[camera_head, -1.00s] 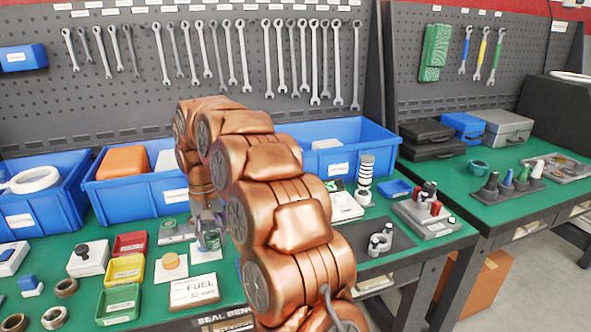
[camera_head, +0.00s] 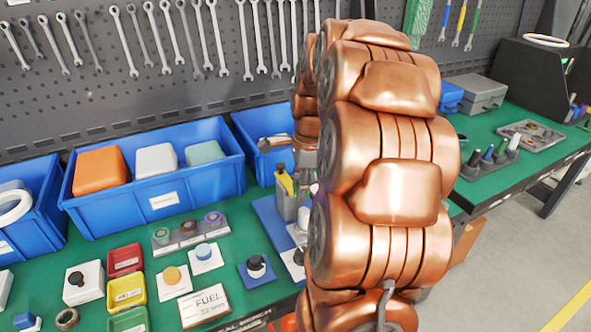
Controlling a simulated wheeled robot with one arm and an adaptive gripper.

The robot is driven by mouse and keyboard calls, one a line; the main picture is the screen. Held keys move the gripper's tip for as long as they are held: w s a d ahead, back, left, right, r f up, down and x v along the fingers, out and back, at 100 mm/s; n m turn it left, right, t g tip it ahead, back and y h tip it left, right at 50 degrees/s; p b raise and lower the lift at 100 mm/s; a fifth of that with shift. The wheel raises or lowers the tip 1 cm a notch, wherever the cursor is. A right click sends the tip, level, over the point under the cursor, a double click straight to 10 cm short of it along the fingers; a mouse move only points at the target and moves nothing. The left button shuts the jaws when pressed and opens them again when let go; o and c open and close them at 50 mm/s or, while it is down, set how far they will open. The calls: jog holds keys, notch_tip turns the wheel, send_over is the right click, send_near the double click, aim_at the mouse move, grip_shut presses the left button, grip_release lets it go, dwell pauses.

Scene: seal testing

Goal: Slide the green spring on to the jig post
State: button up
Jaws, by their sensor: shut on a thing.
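My gripper (camera_head: 308,167) hangs over the bench right of centre, mostly hidden behind my copper arm. Its fingertips and the green spring in its grip are hidden. Left of it a grey holder (camera_head: 189,238) carries round pieces in a row, with a green one (camera_head: 161,236) at its left end. Below the gripper a blue base (camera_head: 268,212) is partly covered by my arm. A pale upright piece (camera_head: 303,217) stands there; I cannot tell whether it is the jig post.
A grey block with a yellow-and-black piece (camera_head: 286,184) stands close left of the gripper. A blue bin (camera_head: 165,200) is behind the holder. A black-knobbed blue block (camera_head: 256,268) and a FUEL plaque (camera_head: 208,305) are in front. Small coloured trays (camera_head: 125,290) are left.

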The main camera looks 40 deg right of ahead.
aim_at(302, 210)
jog(key=shift+s+d+r+m, duration=0.25)
jog(key=shift+s+m, duration=0.2)
jog(key=shift+m, duration=0.25)
jog(key=shift+f+b, duration=0.35)
jog(key=shift+f, duration=1.85)
jog(key=shift+w, duration=0.15)
jog(key=shift+f+b, duration=0.55)
jog(key=shift+f, duration=0.15)
jog(key=o, duration=1.2)
jog(key=shift+r+p, duration=0.9)
jog(key=shift+r, duration=2.65)
